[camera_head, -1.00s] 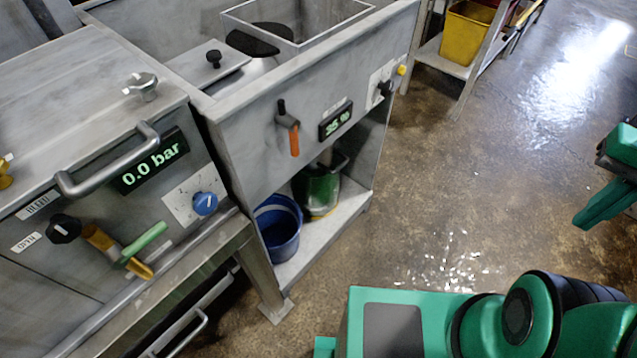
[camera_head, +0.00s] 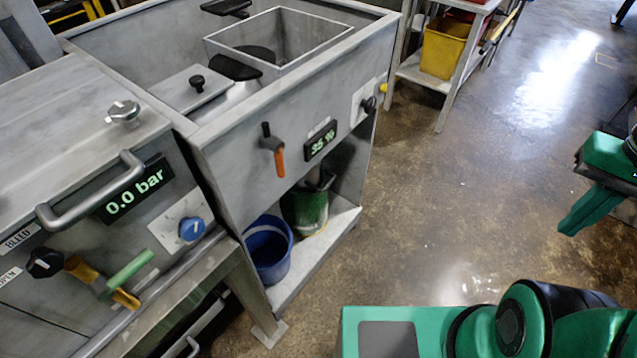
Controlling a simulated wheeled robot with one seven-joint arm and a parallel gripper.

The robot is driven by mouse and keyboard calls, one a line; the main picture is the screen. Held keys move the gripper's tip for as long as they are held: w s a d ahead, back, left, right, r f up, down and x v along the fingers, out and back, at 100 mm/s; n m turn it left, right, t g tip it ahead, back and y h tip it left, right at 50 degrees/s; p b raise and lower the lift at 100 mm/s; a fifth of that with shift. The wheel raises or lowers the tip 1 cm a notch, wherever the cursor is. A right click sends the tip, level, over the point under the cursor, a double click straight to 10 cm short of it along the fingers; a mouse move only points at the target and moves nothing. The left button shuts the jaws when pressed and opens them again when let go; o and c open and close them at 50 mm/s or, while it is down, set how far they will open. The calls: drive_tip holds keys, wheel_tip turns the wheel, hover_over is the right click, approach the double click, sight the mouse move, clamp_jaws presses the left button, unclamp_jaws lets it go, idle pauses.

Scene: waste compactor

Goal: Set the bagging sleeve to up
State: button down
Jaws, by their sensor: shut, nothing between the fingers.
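No part is readably labelled as the bagging sleeve, so I cannot tell which one it is. On the right unit's front, a lever with an orange grip (camera_head: 279,162) hangs down beside a display (camera_head: 320,140) reading about 35 %. On the left unit, a lever with a green grip (camera_head: 130,268) slants up to the right near a yellow-orange part (camera_head: 82,269). My gripper (camera_head: 578,213) is at the right edge, shut and empty, well apart from both units. Part of it is cut off by the frame.
The left unit has a bar handle (camera_head: 90,195), a 0.0 bar display (camera_head: 134,190), a blue knob (camera_head: 191,229) and a black knob (camera_head: 45,262). A blue bucket (camera_head: 268,252) stands on the lower shelf. A yellow bin (camera_head: 442,50) is behind. The wet floor (camera_head: 430,200) between is clear.

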drive_tip(key=c, duration=2.5)
unclamp_jaws()
drive_tip(key=o, duration=0.7)
drive_tip(key=shift+s+r, duration=0.25)
drive_tip(key=shift+s, duration=0.1)
drive_tip(key=shift+o, duration=0.2)
drive_tip(key=w+a+f+n, duration=0.1)
drive_tip(key=w+f+n, duration=0.15)
drive_tip(key=w, duration=0.45)
drive_tip(key=w+a+f+n, duration=0.1)
drive_tip(key=w+f, duration=0.3)
drive_tip(key=w, duration=0.3)
drive_tip(key=m+t+y, duration=0.4)
drive_tip(key=t+y, duration=0.5)
drive_tip(key=y, duration=0.3)
approach(329, 182)
drive_tip(key=x, duration=0.6)
drive_tip(key=f+x, duration=0.1)
drive_tip(key=x, duration=0.3)
drive_tip(key=shift+s, duration=0.15)
